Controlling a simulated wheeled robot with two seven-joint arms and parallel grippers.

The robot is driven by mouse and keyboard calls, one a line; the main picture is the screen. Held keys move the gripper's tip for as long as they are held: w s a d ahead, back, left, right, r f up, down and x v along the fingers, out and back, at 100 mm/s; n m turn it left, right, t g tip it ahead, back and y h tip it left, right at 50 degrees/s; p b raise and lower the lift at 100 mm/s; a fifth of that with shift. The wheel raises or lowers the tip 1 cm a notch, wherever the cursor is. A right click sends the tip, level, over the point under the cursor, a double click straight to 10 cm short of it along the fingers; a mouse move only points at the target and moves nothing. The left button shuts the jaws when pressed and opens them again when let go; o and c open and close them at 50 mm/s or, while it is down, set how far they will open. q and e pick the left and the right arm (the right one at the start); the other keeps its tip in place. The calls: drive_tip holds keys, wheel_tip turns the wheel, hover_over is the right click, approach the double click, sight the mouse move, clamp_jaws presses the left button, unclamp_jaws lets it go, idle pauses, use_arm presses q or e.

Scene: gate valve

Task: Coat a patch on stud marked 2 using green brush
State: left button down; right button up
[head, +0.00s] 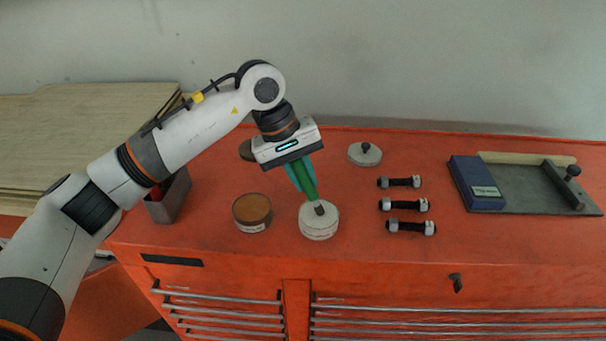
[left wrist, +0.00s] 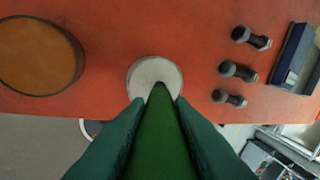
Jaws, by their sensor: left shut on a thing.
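My left gripper (head: 303,176) is shut on the green brush (head: 309,187). The brush points down, and its dark tip is at the pale top of a white round pot (head: 318,228). I cannot tell whether the tip touches or dips in. In the left wrist view, the brush (left wrist: 160,140) runs between the teal fingers towards the pale disc of the pot (left wrist: 150,70). Three dark studs with grey ends lie to the right: a far stud (head: 400,182), a middle stud (head: 404,205) and a near stud (head: 411,227). Their marks are too small to read. My right gripper is not in view.
A brown-topped round tin (head: 252,227) stands left of the pot. A pale lid with a dark knob (head: 365,154) lies behind. A grey bin (head: 173,199) stands at left, and a tray with a blue box (head: 477,184) at right. Red bench top is clear around the studs.

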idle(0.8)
use_arm(q)
drive_tip(key=shift+f+b, duration=0.1)
drive_tip(key=shift+b, duration=0.4)
idle(0.5)
idle(0.5)
drive_tip(key=shift+r, duration=0.65)
drive_tip(key=shift+r+p, duration=1.3)
drive_tip(key=shift+r, duration=1.65)
drive_tip(key=shift+f, duration=0.15)
